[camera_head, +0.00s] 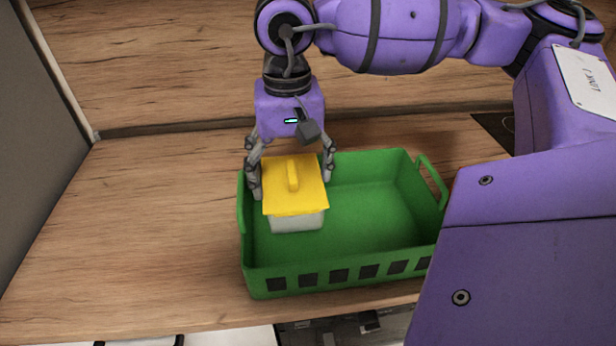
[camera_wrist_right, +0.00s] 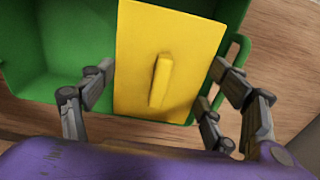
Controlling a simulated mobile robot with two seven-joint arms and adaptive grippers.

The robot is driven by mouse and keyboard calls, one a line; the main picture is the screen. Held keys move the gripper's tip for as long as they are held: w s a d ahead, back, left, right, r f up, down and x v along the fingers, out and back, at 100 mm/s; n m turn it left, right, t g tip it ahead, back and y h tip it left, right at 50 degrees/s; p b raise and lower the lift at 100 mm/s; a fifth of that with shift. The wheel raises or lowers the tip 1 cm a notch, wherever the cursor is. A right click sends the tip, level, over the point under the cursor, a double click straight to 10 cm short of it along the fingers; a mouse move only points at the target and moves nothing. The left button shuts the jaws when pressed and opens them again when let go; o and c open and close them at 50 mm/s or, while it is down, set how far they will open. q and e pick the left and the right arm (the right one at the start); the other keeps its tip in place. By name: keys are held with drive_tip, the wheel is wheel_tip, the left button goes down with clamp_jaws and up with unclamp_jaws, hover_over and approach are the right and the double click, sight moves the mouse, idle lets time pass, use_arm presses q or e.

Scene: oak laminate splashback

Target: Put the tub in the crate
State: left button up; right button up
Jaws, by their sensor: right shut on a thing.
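The tub has a yellow lid with a raised bar handle and a pale, translucent body (camera_head: 297,222). It is upright at the left end of the green crate (camera_head: 340,278), within the crate's outline. I cannot tell whether its base touches the crate floor. My right gripper (camera_head: 291,184) comes from above, with its fingers on opposite sides of the tub, shut on it. In the right wrist view the yellow lid (camera_wrist_right: 185,45) lies between the fingers, with the crate (camera_wrist_right: 60,60) around it. My left gripper is not in view.
The middle and right of the crate are empty. The wooden counter (camera_head: 140,220) is clear to the left of the crate. A wooden splashback (camera_head: 170,60) stands behind, and a grey panel (camera_head: 40,110) is at the far left.

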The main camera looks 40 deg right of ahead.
drive_tip(key=f, duration=0.4)
drive_tip(key=shift+s+f, duration=0.2)
drive_tip(key=shift+s, duration=0.05)
drive_tip(key=shift+w+f, duration=0.1)
drive_tip(key=shift+f, duration=2.25)
drive_tip(key=o, duration=2)
drive_tip(key=shift+r, duration=6.2)
